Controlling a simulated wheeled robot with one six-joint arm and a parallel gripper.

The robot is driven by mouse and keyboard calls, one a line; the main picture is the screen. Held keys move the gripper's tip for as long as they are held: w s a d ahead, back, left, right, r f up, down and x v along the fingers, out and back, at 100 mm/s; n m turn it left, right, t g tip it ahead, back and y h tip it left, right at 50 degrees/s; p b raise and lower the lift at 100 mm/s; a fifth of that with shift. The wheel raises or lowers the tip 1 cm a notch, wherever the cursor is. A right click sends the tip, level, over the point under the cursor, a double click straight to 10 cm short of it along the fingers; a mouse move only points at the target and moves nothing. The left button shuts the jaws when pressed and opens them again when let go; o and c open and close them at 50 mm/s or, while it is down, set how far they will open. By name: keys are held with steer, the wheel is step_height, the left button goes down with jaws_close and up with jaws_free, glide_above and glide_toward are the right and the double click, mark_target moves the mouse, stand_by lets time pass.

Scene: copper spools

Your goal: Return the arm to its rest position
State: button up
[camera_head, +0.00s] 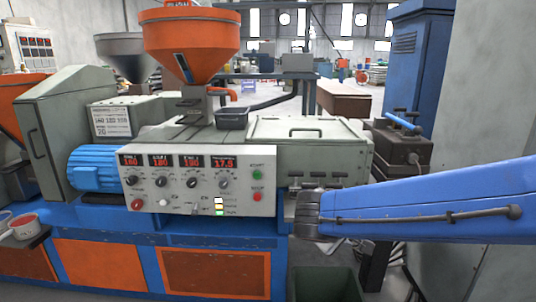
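A long blue link, which looks like part of my arm, reaches in from the right edge in the head view. A thin dark rod or cable runs along its side. It ends in a grey banded part in front of the right end of the extruder machine (310,150). No gripper fingers show, so I cannot tell whether my gripper is open or shut, or whether it holds anything. No copper spool can be made out.
The machine carries an orange hopper (190,45), a control panel (197,182) and a blue motor (95,168). A dark green bin (326,284) stands on the floor below the link. A blue cabinet (419,60) stands behind at right. Open floor shows far back.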

steer(key=s+d+f+m+g+y, duration=0.2)
steer(key=s+d+f+m+g, duration=0.1)
steer(key=s+d, duration=0.6)
steer(key=s+a+m+y, duration=0.2)
steer(key=s+y, duration=0.3)
steer(key=s, duration=0.6)
steer(key=shift+s+a+f+m, duration=0.3)
steer(key=shift+a+f, duration=0.15)
steer(key=shift+a, duration=0.05)
